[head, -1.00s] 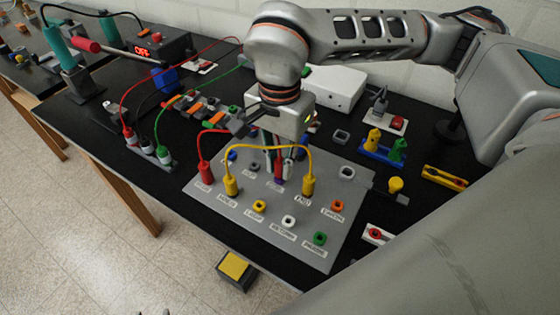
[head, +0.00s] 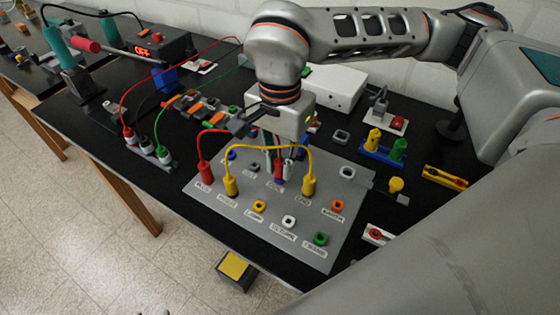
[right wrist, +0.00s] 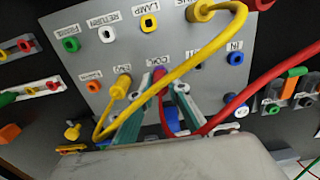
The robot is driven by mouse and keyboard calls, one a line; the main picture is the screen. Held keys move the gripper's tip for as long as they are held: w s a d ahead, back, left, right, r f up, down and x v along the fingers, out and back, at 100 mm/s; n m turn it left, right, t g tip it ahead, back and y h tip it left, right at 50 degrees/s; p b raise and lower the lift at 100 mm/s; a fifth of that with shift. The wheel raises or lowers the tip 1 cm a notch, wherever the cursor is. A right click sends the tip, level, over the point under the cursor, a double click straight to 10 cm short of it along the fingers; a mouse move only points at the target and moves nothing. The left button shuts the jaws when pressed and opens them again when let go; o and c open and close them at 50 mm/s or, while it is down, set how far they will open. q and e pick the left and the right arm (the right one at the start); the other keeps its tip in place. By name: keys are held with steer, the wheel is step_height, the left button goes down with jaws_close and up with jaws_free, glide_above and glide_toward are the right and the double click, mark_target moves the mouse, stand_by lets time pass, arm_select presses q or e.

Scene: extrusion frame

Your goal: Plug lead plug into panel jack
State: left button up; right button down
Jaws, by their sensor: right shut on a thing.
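My right gripper (head: 278,172) points down over the grey jack panel (head: 215,195), its fingertips close to the COIL jack. Yellow plugs (head: 231,184) joined by a yellow lead stand upright in the panel on either side of the gripper. A red plug (head: 204,174) stands at the panel's left. My left gripper is not in view.
A row of plugs with leads (head: 146,149) stands at the left. A white box (head: 332,88) lies behind the gripper. The arched yellow and red leads pass close to the fingers.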

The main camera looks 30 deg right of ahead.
mark_target(280, 161)
steer(key=shift+f+b, duration=0.3)
steer(key=shift+f, duration=0.15)
stand_by(0.4)
steer(key=c, duration=1.8)
jaws_free()
steer(key=shift+c, duration=0.2)
steer(key=shift+r, duration=0.1)
step_height(280, 161, up, 12)
